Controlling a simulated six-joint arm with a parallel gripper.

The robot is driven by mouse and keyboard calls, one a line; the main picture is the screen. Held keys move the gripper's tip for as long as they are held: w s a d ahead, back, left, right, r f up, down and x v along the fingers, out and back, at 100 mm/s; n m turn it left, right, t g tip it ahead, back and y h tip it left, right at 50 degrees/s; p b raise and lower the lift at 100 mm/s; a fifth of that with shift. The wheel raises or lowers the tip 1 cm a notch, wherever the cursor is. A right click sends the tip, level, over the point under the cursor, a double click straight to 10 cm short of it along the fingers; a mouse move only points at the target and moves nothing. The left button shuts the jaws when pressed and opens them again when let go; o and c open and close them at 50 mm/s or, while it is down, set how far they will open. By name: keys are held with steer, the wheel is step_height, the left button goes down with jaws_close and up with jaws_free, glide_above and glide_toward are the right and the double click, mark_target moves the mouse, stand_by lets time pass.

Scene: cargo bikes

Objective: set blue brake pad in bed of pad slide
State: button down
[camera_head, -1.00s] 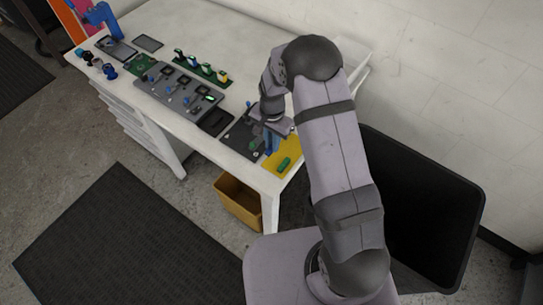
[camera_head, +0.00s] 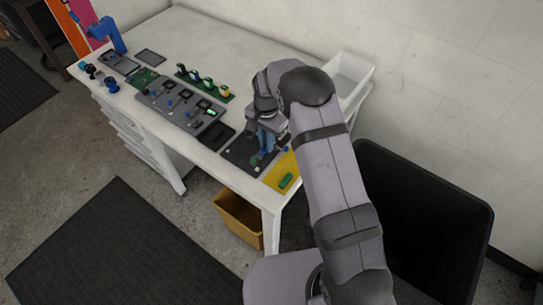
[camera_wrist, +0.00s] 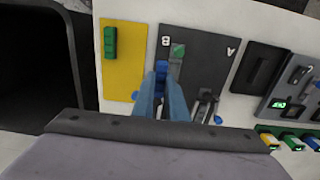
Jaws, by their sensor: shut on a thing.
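The blue brake pad (camera_wrist: 161,69) is between my gripper's fingertips (camera_wrist: 162,83) in the wrist view. My gripper, with blue fingers, is shut on it, over the dark board marked A and B (camera_wrist: 206,45). In the head view my gripper (camera_head: 266,145) is above that board (camera_head: 240,153), and the pad cannot be made out. Beside the pad, near the B, is a grey fitting with a green piece (camera_wrist: 178,50). Another grey fitting (camera_wrist: 205,107) lies on the A side, with a small blue part at its end. I cannot tell which is the pad slide, or whether the held pad touches anything.
A yellow mat (camera_wrist: 122,75) bears a green block (camera_wrist: 110,42). An empty dark tray (camera_wrist: 258,68) lies beside the board, then a grey panel (camera_head: 180,108) with several parts. A white bin (camera_head: 348,73) stands at the back; a yellow bin (camera_head: 240,215) is below the table edge.

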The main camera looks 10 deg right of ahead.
steer(key=shift+w+a+b, duration=0.15)
steer(key=shift+w+b, duration=0.1)
steer(key=shift+w, duration=0.3)
steer(key=shift+w+a+b, duration=0.15)
steer(key=shift+w+b, duration=0.1)
steer(key=shift+w, duration=0.3)
steer(key=shift+w+a+r, duration=0.15)
steer(key=shift+w+r, duration=0.05)
steer(key=shift+w, duration=0.3)
steer(key=shift+f+b, duration=0.15)
steer(key=shift+b, duration=0.15)
steer(key=shift+f+b, duration=1.25)
steer(key=shift+f, duration=0.7)
steer(key=shift+f+b, duration=0.6)
steer(key=shift+f, duration=0.35)
steer(key=c, duration=1.7)
jaws_free()
steer(key=shift+r, duration=0.15)
